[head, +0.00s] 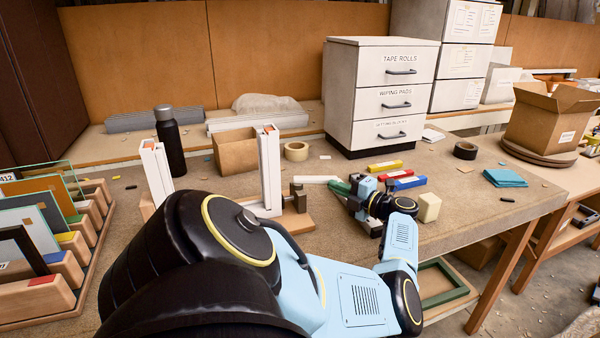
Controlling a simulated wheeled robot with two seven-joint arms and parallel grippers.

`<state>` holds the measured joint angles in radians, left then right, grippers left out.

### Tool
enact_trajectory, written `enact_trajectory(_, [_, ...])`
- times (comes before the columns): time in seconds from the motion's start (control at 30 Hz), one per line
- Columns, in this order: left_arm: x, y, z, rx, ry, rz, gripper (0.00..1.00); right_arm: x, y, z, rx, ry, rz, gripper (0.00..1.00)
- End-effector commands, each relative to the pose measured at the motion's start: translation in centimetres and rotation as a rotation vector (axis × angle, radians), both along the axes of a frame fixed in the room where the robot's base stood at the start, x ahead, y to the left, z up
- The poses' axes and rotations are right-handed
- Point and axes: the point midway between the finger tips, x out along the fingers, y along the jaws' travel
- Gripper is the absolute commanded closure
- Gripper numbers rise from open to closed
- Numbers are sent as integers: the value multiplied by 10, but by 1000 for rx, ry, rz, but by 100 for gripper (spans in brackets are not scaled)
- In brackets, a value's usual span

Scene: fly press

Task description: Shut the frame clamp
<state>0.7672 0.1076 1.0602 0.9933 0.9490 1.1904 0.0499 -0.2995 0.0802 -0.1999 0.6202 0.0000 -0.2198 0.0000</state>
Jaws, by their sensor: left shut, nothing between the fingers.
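A fixture with two white uprights stands on the table, the left upright (157,172) and the right upright (269,168), on a wooden base (296,222). A dark bronze clamp piece (298,195) sits at the right side of the right upright; I take it for the frame clamp. Whether its jaw is open or closed is too small to tell. My left arm hides the middle of the fixture. My left gripper (353,206) is small and partly hidden by its own wrist. It is shut and empty, to the right of the clamp and apart from it. My right gripper is not in view.
Coloured blocks (409,183) and a cream block (429,207) lie close to my left wrist. A dark bottle (170,142), a cardboard box (236,152) and a drawer cabinet (380,95) stand behind. A rack of frames (85,240) is at the left. The table's right part is mostly clear.

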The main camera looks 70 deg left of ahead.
Motion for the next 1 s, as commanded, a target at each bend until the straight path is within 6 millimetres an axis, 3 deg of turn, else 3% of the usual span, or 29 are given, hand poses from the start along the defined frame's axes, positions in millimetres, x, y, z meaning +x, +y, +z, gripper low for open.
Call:
enact_trajectory(0.37, [2, -8, 6, 7, 0, -10, 100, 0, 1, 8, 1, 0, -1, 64])
enact_trajectory(0.57, [-1, -45, 6, 0, 1, -15, 100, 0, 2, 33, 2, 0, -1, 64])
enact_trajectory(0.8, [26, -96, -1, 0, -4, -16, 100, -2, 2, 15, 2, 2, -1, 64])
enact_trajectory(1.0, [39, -123, 0, 0, -2, -13, 100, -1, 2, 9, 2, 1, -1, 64])
